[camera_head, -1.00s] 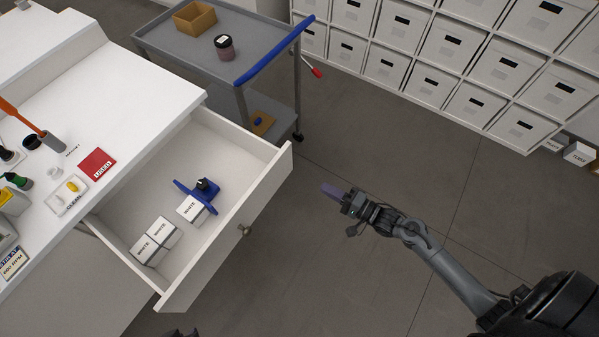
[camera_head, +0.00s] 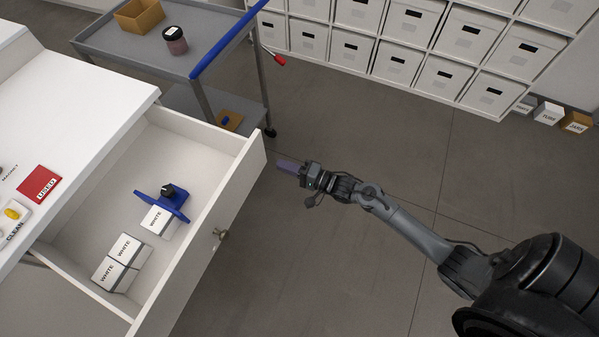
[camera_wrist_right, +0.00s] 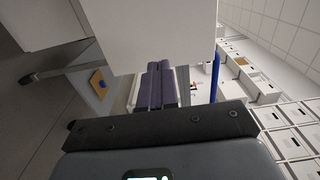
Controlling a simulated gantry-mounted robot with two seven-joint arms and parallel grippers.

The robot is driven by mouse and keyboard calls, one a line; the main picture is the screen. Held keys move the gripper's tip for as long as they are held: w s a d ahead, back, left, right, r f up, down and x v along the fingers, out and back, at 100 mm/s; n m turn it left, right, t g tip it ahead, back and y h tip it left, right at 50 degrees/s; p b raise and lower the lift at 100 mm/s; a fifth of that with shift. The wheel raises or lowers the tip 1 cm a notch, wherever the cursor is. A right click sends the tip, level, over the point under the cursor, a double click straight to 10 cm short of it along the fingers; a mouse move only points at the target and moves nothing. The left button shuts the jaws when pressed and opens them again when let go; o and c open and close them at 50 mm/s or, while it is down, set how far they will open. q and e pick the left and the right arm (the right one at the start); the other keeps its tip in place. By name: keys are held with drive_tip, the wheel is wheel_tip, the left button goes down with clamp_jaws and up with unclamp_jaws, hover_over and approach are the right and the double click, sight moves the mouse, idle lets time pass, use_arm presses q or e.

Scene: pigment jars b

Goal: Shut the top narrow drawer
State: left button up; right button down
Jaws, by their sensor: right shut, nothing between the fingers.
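The white drawer (camera_head: 212,205) is pulled out from under the white worktop, with a round metal knob (camera_head: 221,234) on its front. Inside lie several white boxes (camera_head: 122,262) marked WHITE and a blue holder (camera_head: 162,203) with a small dark item. My right gripper (camera_head: 280,163) is shut and empty, just to the right of the drawer front's far end. In the right wrist view its purple fingers (camera_wrist_right: 157,85) are together, pointing at a white surface; I cannot tell whether they touch it. My left gripper is not in view.
A grey cart (camera_head: 150,58) with a blue handle (camera_head: 228,40) stands beyond the drawer, bearing a jar (camera_head: 175,40) and an open box (camera_head: 138,15). White shelving with bins (camera_head: 400,62) lines the back. The floor right of the drawer is clear.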

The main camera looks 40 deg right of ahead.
sight(259, 156)
drive_tip(key=shift+b+x, duration=0.7)
drive_tip(key=shift+x, duration=2.45)
